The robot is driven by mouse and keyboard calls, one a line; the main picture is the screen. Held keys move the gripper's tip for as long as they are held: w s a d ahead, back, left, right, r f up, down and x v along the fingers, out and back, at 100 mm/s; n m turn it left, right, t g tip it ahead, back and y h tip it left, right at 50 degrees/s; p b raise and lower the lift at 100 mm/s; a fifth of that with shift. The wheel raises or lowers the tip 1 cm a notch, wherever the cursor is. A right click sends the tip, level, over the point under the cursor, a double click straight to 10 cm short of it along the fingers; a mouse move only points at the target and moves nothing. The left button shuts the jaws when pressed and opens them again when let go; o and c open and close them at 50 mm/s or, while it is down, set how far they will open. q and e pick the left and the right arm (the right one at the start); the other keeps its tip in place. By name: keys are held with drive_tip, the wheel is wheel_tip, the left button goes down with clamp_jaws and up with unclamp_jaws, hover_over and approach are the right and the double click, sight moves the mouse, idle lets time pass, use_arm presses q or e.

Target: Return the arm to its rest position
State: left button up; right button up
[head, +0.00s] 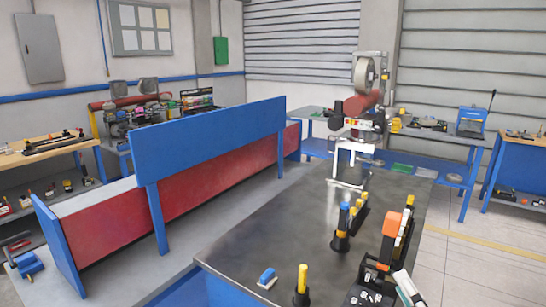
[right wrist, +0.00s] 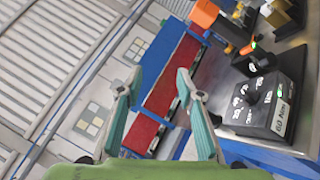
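My right gripper shows in the right wrist view (right wrist: 155,84) with its two teal fingers spread wide and nothing between them. In the head view a pale part of my right arm or gripper (head: 408,288) comes in at the bottom right, beside a black control box (head: 370,294); its fingers are hard to make out there. In the right wrist view the control box (right wrist: 262,105), with its white-marked panel, lies to the right of the fingers and apart from them. My left arm and gripper are not in view.
A dark-topped table (head: 290,225) carries a blue block (head: 267,278), a yellow-topped post (head: 302,280) and an upright orange-topped part (head: 391,224) near the box. A blue and red barrier (head: 210,135) stands left. Workbenches line the back. The table's middle is mostly clear.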

drive_tip(key=s+d+f+m+g+h, duration=0.3)
drive_tip(key=d+f+m+g+h, duration=0.15)
drive_tip(key=f+m, duration=0.4)
drive_tip(key=s+d+f+m+g+h, duration=0.3)
drive_tip(key=s+d+f+m+h, duration=0.15)
drive_tip(key=f+m, duration=0.4)
drive_tip(key=s+a+f+m+g+y, duration=0.3)
drive_tip(key=s+a+f+g, duration=0.25)
drive_tip(key=s+a, duration=0.25)
drive_tip(key=s+a+f+m+g+y, duration=0.3)
drive_tip(key=s+a+f+g, duration=0.1)
drive_tip(key=s+a+f, duration=0.3)
wheel_tip(320, 180, down, 25)
drive_tip(key=s, duration=0.2)
drive_tip(key=s+d+f+g+b, duration=0.1)
drive_tip(key=s+d+f+g, duration=0.1)
drive_tip(key=s+f, duration=1.5)
drive_tip(key=shift+s+d+f+h, duration=0.25)
drive_tip(key=shift+d+h, duration=0.15)
drive_tip(key=shift+d, duration=0.3)
